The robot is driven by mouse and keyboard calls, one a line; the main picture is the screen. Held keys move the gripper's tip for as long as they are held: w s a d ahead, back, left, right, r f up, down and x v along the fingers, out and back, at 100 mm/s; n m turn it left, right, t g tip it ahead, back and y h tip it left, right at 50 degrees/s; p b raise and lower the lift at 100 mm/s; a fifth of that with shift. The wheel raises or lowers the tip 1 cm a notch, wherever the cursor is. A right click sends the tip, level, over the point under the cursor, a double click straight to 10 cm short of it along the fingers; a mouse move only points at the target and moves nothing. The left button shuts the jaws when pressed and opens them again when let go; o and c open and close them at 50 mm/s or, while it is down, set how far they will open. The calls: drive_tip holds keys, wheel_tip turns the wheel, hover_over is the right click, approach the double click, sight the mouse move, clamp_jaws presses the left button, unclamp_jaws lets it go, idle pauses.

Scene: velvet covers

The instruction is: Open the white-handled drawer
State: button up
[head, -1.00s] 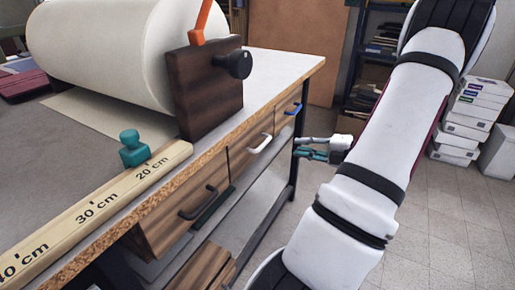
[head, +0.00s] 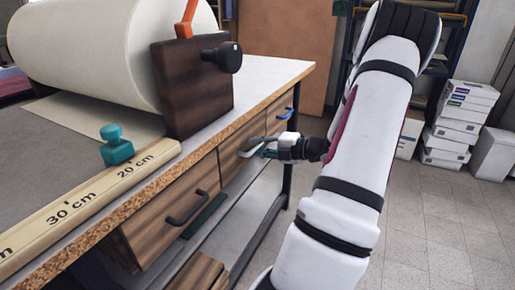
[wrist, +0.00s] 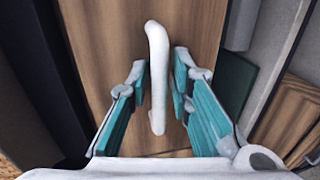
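The white handle (wrist: 157,50) sits on the wooden front of the middle drawer (wrist: 100,35). In the head view this drawer (head: 229,166) looks shut, between a black-handled drawer and a blue-handled one, and my gripper partly covers its handle (head: 246,152). My gripper (wrist: 160,78) is open, with one teal-padded finger on each side of the handle. Gaps show between the pads and the handle, so it is not clamped. In the head view my gripper (head: 268,148) is in front of the drawer, reaching in from the right.
The black-handled drawer (head: 170,215) is nearer and the blue-handled drawer (head: 283,115) farther along the workbench (head: 275,78). A paper roll (head: 95,45), a ruler (head: 95,195) and a teal stamp-like object (head: 116,148) are on top. White boxes (head: 455,125) stand at right; the floor (head: 440,220) is clear.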

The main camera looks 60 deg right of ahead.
clamp_jaws()
drive_tip(key=shift+s, duration=0.1)
drive_tip(key=f+p+v, duration=0.2)
drive_tip(key=p+v, duration=0.5)
drive_tip(key=v, duration=0.6)
drive_tip(key=s+f+p+v, duration=0.1)
drive_tip(key=f+p+v, duration=0.2)
drive_tip(key=p+v, duration=0.5)
drive_tip(key=v, duration=0.6)
drive_tip(key=shift+d+f, duration=0.2)
drive_tip(key=shift+f, duration=0.1)
unclamp_jaws()
